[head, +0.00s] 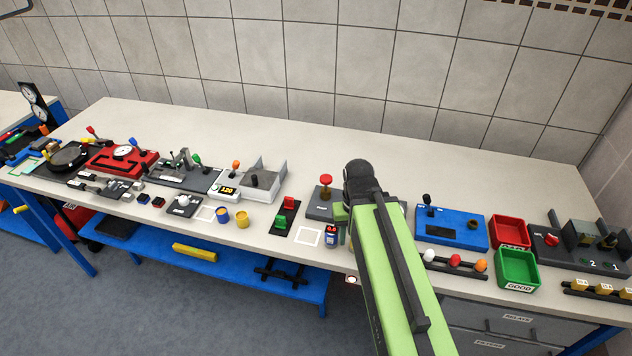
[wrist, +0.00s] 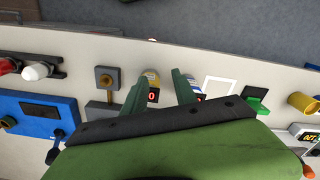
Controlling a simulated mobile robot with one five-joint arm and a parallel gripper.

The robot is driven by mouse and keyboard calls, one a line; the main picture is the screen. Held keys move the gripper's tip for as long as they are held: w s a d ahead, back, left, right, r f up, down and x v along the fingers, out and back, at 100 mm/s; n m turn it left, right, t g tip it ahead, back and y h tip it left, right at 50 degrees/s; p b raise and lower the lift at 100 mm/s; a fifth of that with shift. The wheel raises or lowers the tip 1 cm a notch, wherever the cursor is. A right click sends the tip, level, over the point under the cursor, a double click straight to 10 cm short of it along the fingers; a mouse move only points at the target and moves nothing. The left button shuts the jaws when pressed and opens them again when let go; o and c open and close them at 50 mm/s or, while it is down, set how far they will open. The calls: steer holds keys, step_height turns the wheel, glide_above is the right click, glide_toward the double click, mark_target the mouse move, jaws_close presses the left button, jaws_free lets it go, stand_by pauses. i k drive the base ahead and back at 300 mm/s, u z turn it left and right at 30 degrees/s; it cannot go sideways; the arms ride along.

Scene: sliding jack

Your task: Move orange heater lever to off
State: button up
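The heater lever (head: 236,164) has a small orange knob and stands at the back of a white box with a lit display reading about 120 (head: 227,190), left of centre in the head view. In the wrist view a display box (wrist: 306,136) shows at the lower right edge, partly cut off, with a blurred orange patch near it. My gripper (wrist: 158,84) is open, its two green fingers apart with nothing held. It is over the bench well to the right of the heater box, and my arm mostly hides it in the head view.
Blue and yellow cups (head: 240,219) stand in front. A green-handled switch (head: 286,216) and a red-knobbed device (head: 325,196) lie between the heater and my arm. The back of the bench is clear.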

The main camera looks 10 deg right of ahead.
mark_target(236, 163)
steer(key=z, duration=0.15)
steer(key=k, duration=0.5)
steer(key=u, duration=0.85)
steer(key=i, duration=1.4)
steer(key=z, duration=0.2)
